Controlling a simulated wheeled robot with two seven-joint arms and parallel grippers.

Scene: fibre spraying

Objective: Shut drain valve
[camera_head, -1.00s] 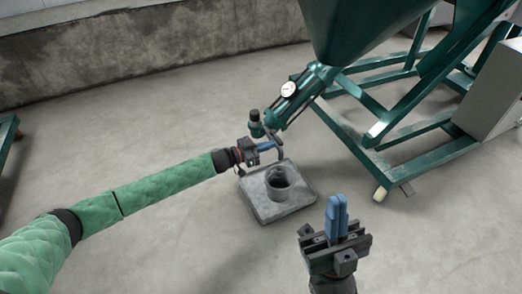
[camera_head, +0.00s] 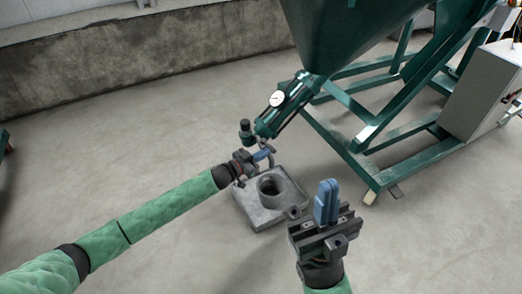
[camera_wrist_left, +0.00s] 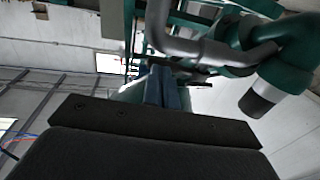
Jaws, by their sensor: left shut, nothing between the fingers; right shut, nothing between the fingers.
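The drain valve (camera_head: 247,128) is at the lower end of the green slanted pipe (camera_head: 285,106) under the hopper, with a dark cap and a grey bent piece beside it. My left gripper (camera_head: 264,155) is shut and empty, right at the grey bent piece; I cannot tell whether they touch. In the left wrist view the shut blue fingers (camera_wrist_left: 160,88) point toward the green pipework, with the grey bent piece (camera_wrist_left: 205,50) above and to their right and the dark cap (camera_wrist_left: 262,99) further right. My right gripper (camera_head: 326,203) is shut and empty, in front of the drain pot.
A grey square-based pot (camera_head: 259,214) with a round opening stands on the floor below the valve. The green hopper (camera_head: 345,35) and its frame (camera_head: 410,158) fill the right, with a grey cabinet (camera_head: 482,92) behind.

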